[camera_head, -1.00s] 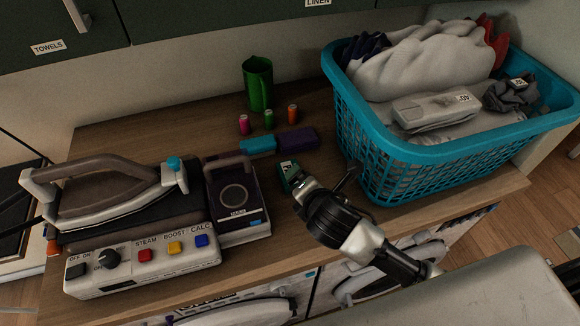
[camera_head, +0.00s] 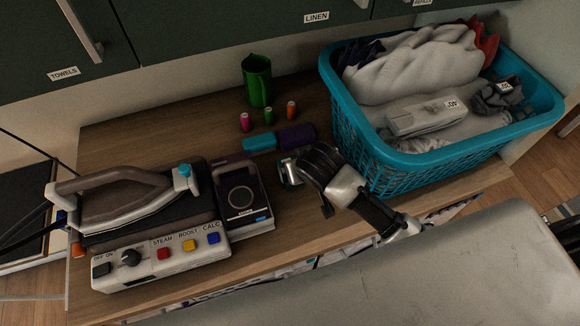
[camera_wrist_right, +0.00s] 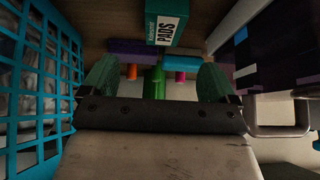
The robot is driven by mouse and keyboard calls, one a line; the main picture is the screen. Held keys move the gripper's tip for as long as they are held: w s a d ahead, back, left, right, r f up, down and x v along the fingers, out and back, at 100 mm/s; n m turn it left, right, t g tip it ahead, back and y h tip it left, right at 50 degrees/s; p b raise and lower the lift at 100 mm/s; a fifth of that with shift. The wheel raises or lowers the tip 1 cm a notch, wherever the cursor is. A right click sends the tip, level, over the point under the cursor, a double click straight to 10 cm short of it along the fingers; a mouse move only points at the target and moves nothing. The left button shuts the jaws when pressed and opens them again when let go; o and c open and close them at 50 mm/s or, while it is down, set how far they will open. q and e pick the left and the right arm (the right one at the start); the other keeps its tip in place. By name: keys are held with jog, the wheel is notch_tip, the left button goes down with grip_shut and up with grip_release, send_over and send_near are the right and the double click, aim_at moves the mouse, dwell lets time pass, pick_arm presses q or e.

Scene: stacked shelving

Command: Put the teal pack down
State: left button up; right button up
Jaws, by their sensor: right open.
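The teal pack (camera_head: 290,172) rests on the wooden worktop, between the dark boxed device and the laundry basket. My right gripper (camera_head: 308,182) is over its right side and hides part of it in the head view. In the right wrist view the teal pack (camera_wrist_right: 167,22), with a white "PADS" label, is at the top centre, beyond the fingertips. My right gripper (camera_wrist_right: 157,76) is open there, its green-padded fingers wide apart with nothing between them. My left gripper is not in view.
The teal laundry basket (camera_head: 445,158) stands right of the pack. A dark box (camera_head: 241,195) and the iron station (camera_head: 160,255) stand left. Bare worktop (camera_head: 285,230) lies in front.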

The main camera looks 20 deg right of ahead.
jog(key=x, duration=0.5)
jog(key=shift+w+a+f+p, duration=0.15)
jog(key=shift+w+f+p, duration=0.1)
jog(key=shift+f+p, duration=0.25)
jog(key=shift+p+x, duration=0.55)
jog(key=shift+x, duration=1.5)
jog(key=shift+a, duration=0.15)
jog(key=shift+c, duration=0.3)
jog(key=c, duration=1)
jog(key=shift+r, duration=0.15)
